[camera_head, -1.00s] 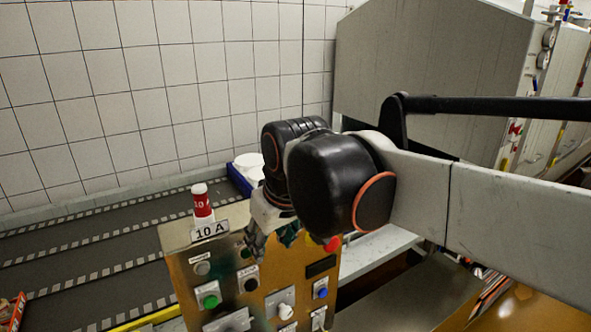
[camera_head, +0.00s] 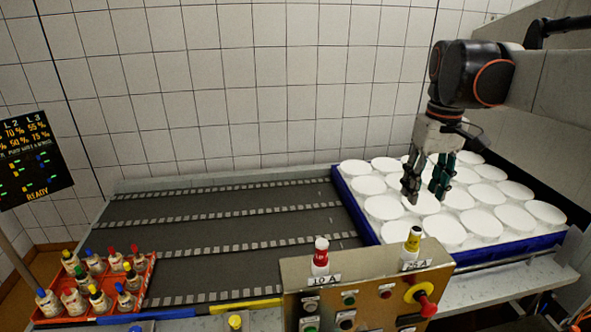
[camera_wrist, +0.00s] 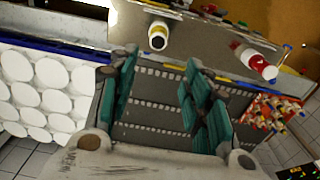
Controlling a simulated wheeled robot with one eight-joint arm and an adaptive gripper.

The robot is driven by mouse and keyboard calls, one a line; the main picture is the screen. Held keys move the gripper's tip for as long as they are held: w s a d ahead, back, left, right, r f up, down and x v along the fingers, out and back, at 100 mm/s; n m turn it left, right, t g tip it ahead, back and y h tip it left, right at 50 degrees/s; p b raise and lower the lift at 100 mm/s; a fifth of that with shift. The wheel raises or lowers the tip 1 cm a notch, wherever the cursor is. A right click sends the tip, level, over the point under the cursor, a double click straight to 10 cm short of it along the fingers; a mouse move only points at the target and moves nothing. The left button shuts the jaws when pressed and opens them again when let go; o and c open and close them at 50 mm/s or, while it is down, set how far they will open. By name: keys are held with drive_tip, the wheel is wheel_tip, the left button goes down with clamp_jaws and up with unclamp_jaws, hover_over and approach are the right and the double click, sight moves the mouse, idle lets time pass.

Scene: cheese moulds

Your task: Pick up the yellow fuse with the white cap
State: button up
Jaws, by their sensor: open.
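The yellow fuse (camera_head: 413,240) stands upright on the top right of the control box, behind a small label plate.
A blue-edged tray (camera_head: 350,205) of white round moulds lies under my gripper. A dark conveyor (camera_head: 225,230) runs to the left. A red tray (camera_head: 150,285) of small bottles sits front left. The brass control box (camera_head: 365,275) carries buttons and a red-and-yellow stop knob (camera_head: 425,300).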

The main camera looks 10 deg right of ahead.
sight(417, 229)
drive_tip(key=f, duration=0.8)
drive_tip(key=shift+s+d+f, duration=0.15)
drive_tip(key=shift+d+f, duration=0.05)
drive_tip(key=shift+d, duration=0.15)
drive_tip(key=shift+s+f+p, duration=0.15)
drive_tip(key=shift+f+p, duration=0.45)
drive_tip(key=shift+f, duration=2)
clamp_jaws()
